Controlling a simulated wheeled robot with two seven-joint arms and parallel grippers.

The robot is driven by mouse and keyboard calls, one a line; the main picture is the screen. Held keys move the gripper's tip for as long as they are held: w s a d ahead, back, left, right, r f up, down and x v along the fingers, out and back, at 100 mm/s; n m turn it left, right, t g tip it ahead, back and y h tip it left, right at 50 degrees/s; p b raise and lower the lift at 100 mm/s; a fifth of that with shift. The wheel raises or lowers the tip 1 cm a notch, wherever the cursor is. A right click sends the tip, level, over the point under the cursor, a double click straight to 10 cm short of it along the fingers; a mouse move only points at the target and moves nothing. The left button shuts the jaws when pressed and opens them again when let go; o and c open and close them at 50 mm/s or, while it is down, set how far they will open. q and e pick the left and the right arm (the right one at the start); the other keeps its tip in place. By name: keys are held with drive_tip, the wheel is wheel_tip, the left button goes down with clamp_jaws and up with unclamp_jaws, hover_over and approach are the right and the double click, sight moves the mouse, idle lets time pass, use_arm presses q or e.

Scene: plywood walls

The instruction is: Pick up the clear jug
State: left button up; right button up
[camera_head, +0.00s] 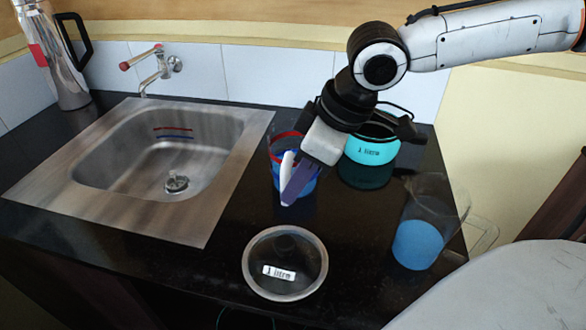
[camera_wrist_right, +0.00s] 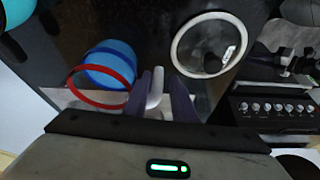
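A see-through jug (camera_head: 292,150) with a red rim, a blue lower part and a white upright handle (camera_head: 286,172) stands on the black counter right of the sink. In the right wrist view its blue part (camera_wrist_right: 112,62) and red ring show left of my fingers. My right gripper (camera_head: 296,185) reaches down at this handle, and its arm hides part of the jug. In the right wrist view the two purple fingers (camera_wrist_right: 160,95) stand apart with the white handle between them. Another clear jug (camera_head: 436,198), with blue in its lower part, stands at the right. My left gripper is out of view.
A round "1 litre" vessel (camera_head: 286,233) stands in front, and a turquoise pot (camera_head: 373,143) stands behind my right gripper. The steel sink (camera_head: 132,217) and tap (camera_head: 157,68) are to the left. A steel flask (camera_head: 52,55) stands at the far left.

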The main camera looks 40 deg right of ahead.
drive_tip(key=b+x, duration=0.1)
drive_tip(key=x, duration=0.4)
drive_tip(key=shift+w+d, duration=0.15)
clamp_jaws()
drive_tip(key=shift+r, duration=0.15)
